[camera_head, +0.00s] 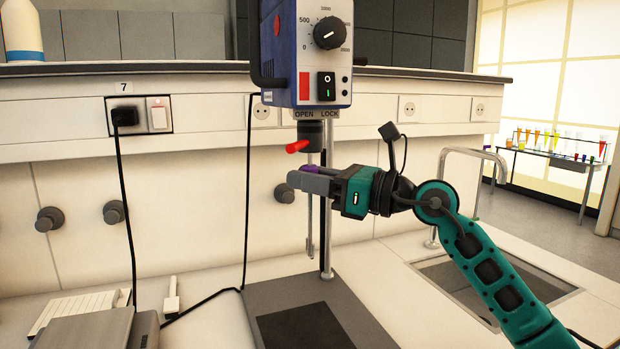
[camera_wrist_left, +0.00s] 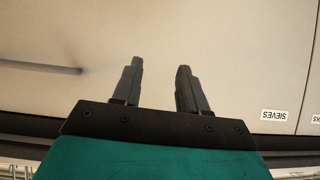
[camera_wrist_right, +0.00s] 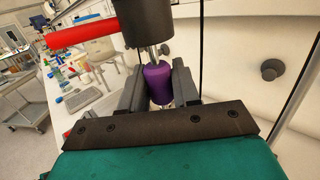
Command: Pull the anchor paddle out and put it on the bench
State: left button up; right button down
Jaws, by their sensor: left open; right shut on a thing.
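The anchor paddle (camera_head: 310,243) hangs upright under the stirrer's dark chuck (camera_head: 309,133). Its thin metal shaft shows between chuck and gripper, and its lower end is above the stand's base plate. A purple sleeve (camera_wrist_right: 158,83) surrounds the shaft. My right gripper (camera_head: 303,181) is shut on this sleeve, just below the chuck. Whether the shaft's top is still inside the chuck is hard to tell. The chuck's red lever (camera_head: 298,146) points left, below the word OPEN. My left gripper (camera_wrist_left: 160,67) is open and empty, facing a pale panel labelled SIEVES.
The stirrer motor (camera_head: 320,50) sits on a metal rod rising from a dark base plate (camera_head: 352,318). A sink (camera_head: 455,290) with a tap lies right.

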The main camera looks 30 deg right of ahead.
aim_at(309, 241)
jog(key=shift+f+b, duration=0.6)
dwell(0.7)
jog(key=shift+f+b, duration=1.75)
jog(key=shift+f, duration=0.15)
jog(key=shift+a, duration=0.1)
